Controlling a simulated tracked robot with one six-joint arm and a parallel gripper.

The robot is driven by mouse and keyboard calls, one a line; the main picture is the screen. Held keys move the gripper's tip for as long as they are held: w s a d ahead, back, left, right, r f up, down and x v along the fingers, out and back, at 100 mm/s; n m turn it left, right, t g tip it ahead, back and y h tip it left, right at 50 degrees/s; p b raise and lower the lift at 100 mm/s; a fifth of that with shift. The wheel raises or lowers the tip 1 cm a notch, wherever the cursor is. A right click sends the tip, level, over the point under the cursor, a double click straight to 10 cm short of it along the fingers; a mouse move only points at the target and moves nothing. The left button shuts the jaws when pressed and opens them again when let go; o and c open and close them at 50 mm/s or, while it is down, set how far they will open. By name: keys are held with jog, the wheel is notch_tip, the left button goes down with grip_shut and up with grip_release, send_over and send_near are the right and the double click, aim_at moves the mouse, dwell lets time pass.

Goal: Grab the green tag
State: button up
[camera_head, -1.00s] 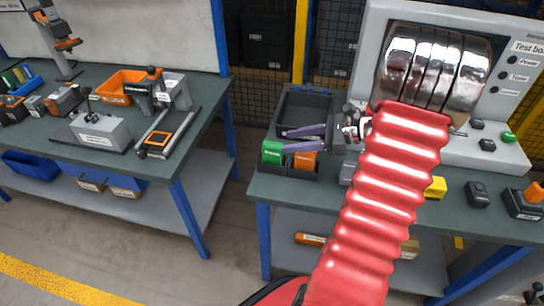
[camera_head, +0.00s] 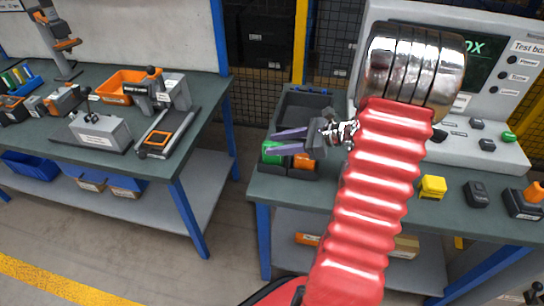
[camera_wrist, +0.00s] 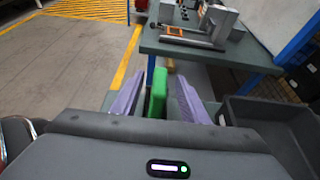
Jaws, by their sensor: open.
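The green tag (camera_head: 270,153) stands upright in the left part of a dark holder (camera_head: 300,172) on the right-hand bench. An orange tag (camera_head: 304,163) stands beside it on the right. My gripper (camera_head: 272,142) is open, its two purple fingers pointing left at the green tag. In the wrist view the green tag (camera_wrist: 157,94) stands between the two open fingers (camera_wrist: 153,98), with a narrow gap visible on the right side. It is close to the left finger; whether they touch I cannot tell.
A dark empty tray (camera_head: 303,105) lies behind the holder, close to my gripper. A test box (camera_head: 500,110) stands at the right, with a yellow block (camera_head: 433,186) in front. The left bench (camera_head: 195,140) is across a floor gap.

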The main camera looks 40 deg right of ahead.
jog(key=shift+c, duration=0.5)
grip_shut()
